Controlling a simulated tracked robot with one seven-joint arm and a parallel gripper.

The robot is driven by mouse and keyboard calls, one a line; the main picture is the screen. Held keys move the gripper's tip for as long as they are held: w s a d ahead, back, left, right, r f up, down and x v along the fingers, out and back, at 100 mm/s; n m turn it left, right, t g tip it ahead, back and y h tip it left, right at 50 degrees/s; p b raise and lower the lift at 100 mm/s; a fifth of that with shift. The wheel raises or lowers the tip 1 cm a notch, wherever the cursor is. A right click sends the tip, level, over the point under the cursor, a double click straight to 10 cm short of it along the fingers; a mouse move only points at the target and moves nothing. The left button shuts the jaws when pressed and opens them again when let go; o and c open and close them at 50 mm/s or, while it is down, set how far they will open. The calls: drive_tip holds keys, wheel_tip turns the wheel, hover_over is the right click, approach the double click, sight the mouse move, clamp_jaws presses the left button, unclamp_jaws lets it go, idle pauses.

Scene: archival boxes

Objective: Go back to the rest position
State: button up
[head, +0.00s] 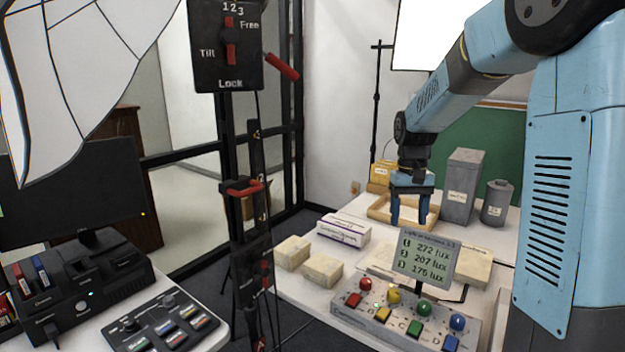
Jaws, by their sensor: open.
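My gripper (409,215) hangs from my blue arm on the right side of the head view, its fingers pointing down and apart. Nothing shows between the fingers. It appears in front of a shallow wooden tray (377,212) on the white table (300,290), and I cannot tell its exact height above the table. The gripper hides part of the tray.
A tall grey box (462,186), a grey canister (496,203) and a yellow box (380,175) stand behind. Pale boxes (322,270) lie left. A lux display (427,258) rises above a button panel (405,325) in front. A black stand (250,190) rises left of the table.

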drive_tip(key=s+r+t, duration=0.3)
drive_tip(key=s+r, duration=0.1)
drive_tip(key=s, duration=0.8)
drive_tip(key=s+r+t, duration=0.4)
drive_tip(key=s, duration=0.9)
drive_tip(key=shift+s+a+r, duration=0.15)
drive_tip(key=shift+s+r, duration=0.1)
drive_tip(key=shift+r, duration=0.15)
